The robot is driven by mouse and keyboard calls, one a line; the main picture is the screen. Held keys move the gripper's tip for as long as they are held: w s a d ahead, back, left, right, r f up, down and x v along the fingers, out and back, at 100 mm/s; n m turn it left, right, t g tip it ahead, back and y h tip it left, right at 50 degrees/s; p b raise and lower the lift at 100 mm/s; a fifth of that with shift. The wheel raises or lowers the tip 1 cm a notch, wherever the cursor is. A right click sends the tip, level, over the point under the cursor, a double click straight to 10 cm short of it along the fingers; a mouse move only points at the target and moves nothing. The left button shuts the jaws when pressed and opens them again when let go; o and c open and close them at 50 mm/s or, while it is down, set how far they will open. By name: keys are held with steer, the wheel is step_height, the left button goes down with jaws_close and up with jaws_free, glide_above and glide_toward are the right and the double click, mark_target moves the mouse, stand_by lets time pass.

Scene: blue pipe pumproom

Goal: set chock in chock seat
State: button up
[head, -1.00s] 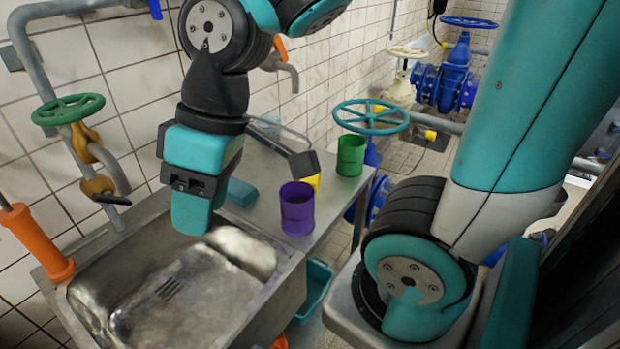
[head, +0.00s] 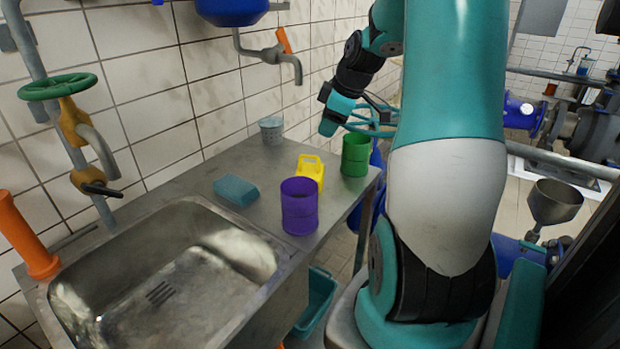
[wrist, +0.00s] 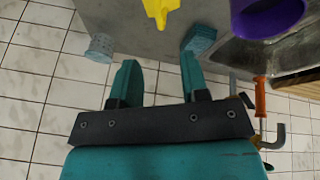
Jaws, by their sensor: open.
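I cannot tell for certain which thing is the chock, and no chock seat can be made out. A yellow piece (head: 311,171) with a handle-like loop stands on the steel counter (head: 255,218), also at the top of the wrist view (wrist: 158,10). A blue-teal block (head: 236,190) lies left of it, near the sink, and also shows in the wrist view (wrist: 200,38). My gripper (head: 330,124) hangs above the counter's far right part, near the green cup. In the wrist view my gripper (wrist: 158,66) is open, with nothing between its fingers.
A purple cup (head: 299,206), a green cup (head: 355,154) and a grey perforated cup (head: 271,130) stand on the counter. The sink (head: 165,285) is empty. A teal bin (head: 316,300) is below the counter's edge. A wall tap (head: 285,58) and a valve wheel (head: 372,125) are close to my arm.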

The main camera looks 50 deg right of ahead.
mark_target(311, 157)
steer(key=p+x, duration=0.1)
steer(key=x, duration=1.1)
steer(key=shift+w+d+f, duration=0.1)
steer(key=shift+f, duration=0.15)
jaws_close()
